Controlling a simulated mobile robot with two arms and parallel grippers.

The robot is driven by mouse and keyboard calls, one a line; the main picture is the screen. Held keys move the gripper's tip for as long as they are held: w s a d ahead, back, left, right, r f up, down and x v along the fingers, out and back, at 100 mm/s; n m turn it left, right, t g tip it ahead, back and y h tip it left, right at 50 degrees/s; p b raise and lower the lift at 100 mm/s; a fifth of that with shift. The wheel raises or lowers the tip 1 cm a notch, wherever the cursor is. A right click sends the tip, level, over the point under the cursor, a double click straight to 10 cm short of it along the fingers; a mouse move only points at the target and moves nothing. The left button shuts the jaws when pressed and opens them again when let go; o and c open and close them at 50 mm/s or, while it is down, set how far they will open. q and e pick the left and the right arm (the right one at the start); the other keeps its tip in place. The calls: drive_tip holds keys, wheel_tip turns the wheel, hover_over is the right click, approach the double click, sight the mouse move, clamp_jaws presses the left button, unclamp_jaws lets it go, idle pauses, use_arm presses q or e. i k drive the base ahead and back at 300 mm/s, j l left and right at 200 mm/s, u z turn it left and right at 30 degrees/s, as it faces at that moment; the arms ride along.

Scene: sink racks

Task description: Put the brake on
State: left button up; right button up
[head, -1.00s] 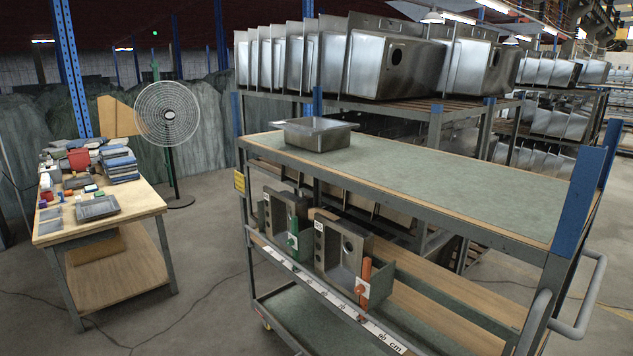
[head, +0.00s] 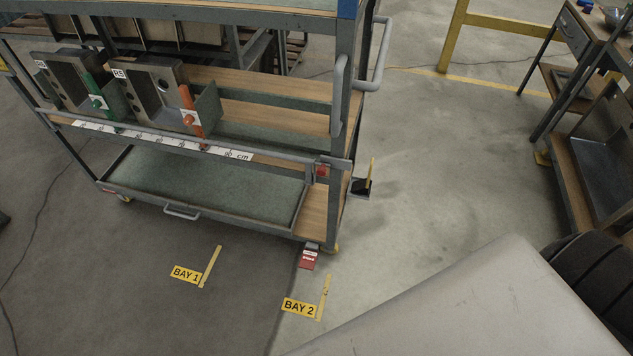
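The rack cart (head: 205,85) stands at the left and top of the head view. A red tab with a small white label (head: 308,259) sticks out near the floor by its near right corner, beside a yellow-rimmed caster (head: 331,249). It looks like a brake pedal; the label is too small to read, and I cannot tell whether it is up or down. A dark piece with an upright yellow bar (head: 368,178) is beyond the cart's right end. Neither gripper is in view.
Floor labels BAY 1 (head: 186,274) and BAY 2 (head: 299,307) with yellow strips lie in front of the cart. A grey handle (head: 374,60) juts from its right end. Open floor (head: 440,170) lies right of it, up to a bench (head: 560,60).

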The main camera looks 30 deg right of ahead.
sight(307, 260)
drive_tip(key=z, duration=0.7)
